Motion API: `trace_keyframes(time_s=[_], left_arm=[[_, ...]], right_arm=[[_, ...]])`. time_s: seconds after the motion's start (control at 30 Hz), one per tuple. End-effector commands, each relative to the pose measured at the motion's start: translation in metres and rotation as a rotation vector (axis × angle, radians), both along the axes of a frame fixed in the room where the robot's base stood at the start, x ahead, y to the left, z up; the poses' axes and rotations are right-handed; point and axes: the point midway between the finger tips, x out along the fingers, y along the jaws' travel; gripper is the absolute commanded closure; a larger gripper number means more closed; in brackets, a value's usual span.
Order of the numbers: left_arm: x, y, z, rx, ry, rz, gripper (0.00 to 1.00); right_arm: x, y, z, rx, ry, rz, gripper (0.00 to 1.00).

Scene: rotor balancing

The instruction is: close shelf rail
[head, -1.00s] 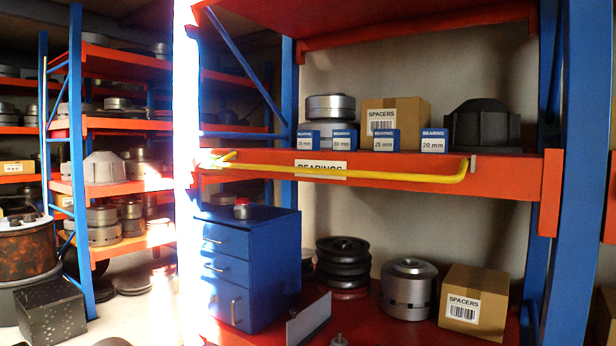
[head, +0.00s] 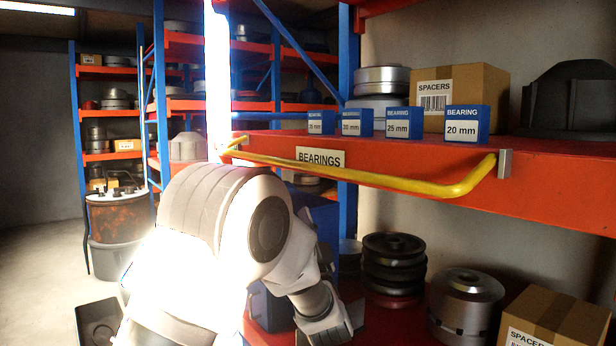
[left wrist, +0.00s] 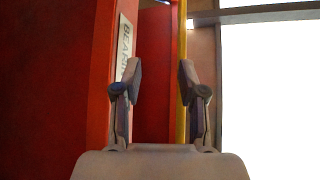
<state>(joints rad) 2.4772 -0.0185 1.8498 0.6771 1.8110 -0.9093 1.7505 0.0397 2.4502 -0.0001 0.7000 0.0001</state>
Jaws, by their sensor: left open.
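The yellow shelf rail (head: 370,179) runs along the front of the orange shelf beam (head: 560,185), standing out from it, with its bent right end at a grey bracket (head: 505,163). A BEARINGS label (head: 320,157) is on the beam behind it. My left gripper (head: 345,325) is low in front of the shelf, below the rail, its fingers barely visible. In the left wrist view my left gripper (left wrist: 158,85) is open and empty. The rail (left wrist: 182,45) passes behind its right finger there, apparently beyond the fingertips. My right gripper is not in view.
Small blue bearing boxes (head: 467,124), a SPACERS carton (head: 460,90) and metal parts stand on the shelf above the rail. Below are a stack of dark pulleys (head: 394,265), a silver rotor part (head: 466,303) and another carton (head: 555,318). Open floor (head: 40,270) lies at left.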

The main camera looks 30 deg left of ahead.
Motion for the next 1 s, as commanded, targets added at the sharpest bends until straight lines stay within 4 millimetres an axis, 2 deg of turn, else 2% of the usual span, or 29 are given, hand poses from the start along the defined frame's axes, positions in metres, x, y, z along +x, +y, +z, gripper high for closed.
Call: trace_keyframes(time_s=[0.03, 0.1, 0.27, 0.5, 0.7, 0.93, 0.97, 1.0], left_arm=[[-0.006, -0.001, 0.021, 0.002, -0.034, -0.002, 0.59], [-0.013, -0.002, 0.04, 0.003, -0.066, -0.003, 0.59], [-0.016, 0.002, 0.061, 0.002, -0.092, -0.005, 0.59], [0.003, 0.028, 0.093, 0.001, -0.09, -0.004, 0.59], [0.014, 0.043, 0.107, 0.002, -0.089, -0.005, 0.59], [0.016, 0.044, 0.106, 0.003, -0.088, -0.007, 0.59], [0.016, 0.044, 0.106, 0.003, -0.088, -0.007, 0.62], [0.016, 0.044, 0.106, 0.003, -0.088, -0.007, 0.76]], right_arm=[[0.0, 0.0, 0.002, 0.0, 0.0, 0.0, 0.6], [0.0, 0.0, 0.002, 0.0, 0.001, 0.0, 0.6], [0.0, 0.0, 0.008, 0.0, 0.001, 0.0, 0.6], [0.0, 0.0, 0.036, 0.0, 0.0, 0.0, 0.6], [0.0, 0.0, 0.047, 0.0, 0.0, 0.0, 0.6], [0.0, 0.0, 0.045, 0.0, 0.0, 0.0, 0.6], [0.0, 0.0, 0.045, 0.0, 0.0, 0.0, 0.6], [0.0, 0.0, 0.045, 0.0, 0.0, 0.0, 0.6]])
